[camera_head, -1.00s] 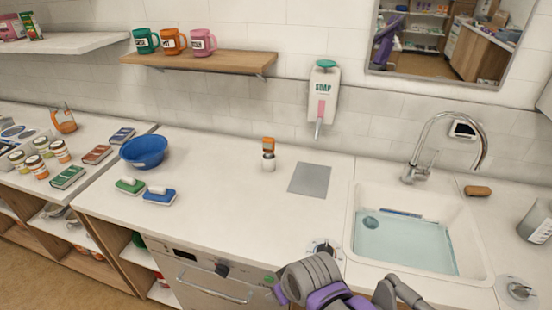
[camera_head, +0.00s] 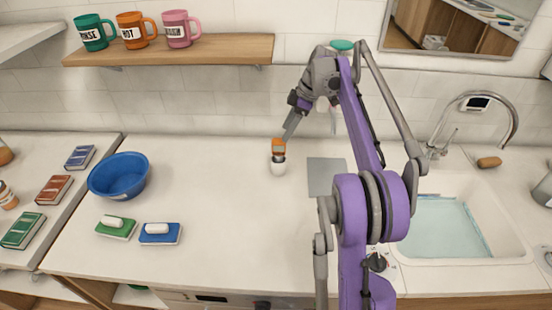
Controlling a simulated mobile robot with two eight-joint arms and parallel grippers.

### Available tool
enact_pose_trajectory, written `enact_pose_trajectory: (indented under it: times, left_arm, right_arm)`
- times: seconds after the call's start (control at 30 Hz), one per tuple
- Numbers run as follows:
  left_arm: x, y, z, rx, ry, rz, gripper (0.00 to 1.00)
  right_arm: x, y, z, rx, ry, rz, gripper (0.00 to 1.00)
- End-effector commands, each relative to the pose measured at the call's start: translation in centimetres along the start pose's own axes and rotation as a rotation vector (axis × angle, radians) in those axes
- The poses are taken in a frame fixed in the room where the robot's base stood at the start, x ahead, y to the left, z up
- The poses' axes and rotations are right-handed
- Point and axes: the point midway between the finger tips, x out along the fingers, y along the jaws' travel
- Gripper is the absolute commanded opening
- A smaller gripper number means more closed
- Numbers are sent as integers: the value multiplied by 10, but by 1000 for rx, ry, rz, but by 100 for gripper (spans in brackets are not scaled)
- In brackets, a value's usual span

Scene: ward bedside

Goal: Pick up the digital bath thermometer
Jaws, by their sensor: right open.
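A small orange device with a dark band (camera_head: 278,148), which looks like the digital bath thermometer, stands upright in a small white cup (camera_head: 278,168) on the counter. My right gripper (camera_head: 288,133) is open and points down at its upper right, close to the orange top. I cannot tell whether the fingers touch it. My left gripper is not in view.
A grey mat (camera_head: 325,176) lies right of the cup, partly behind my right arm. The sink (camera_head: 515,245) and faucet (camera_head: 510,118) are farther right. The middle counter is clear.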

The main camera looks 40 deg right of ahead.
Motion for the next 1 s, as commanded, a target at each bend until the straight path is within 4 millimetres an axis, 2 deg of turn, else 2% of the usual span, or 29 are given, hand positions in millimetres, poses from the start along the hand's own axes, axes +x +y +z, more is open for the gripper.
enact_pose_trajectory:
  times: [0.03,0.2,0.43,0.7,1.0]
  left_arm:
    - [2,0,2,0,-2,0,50]
    - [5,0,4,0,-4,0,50]
    - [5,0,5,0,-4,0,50]
    - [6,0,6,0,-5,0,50]
    - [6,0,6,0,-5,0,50]
  right_arm:
    - [11,0,0,-3,0,-2,65]
    - [37,-1,0,-1,-1,-1,65]
    - [55,-1,-1,-1,-1,-1,65]
    - [92,-1,-1,-1,-2,0,65]
    - [97,-1,-1,1,-2,1,65]
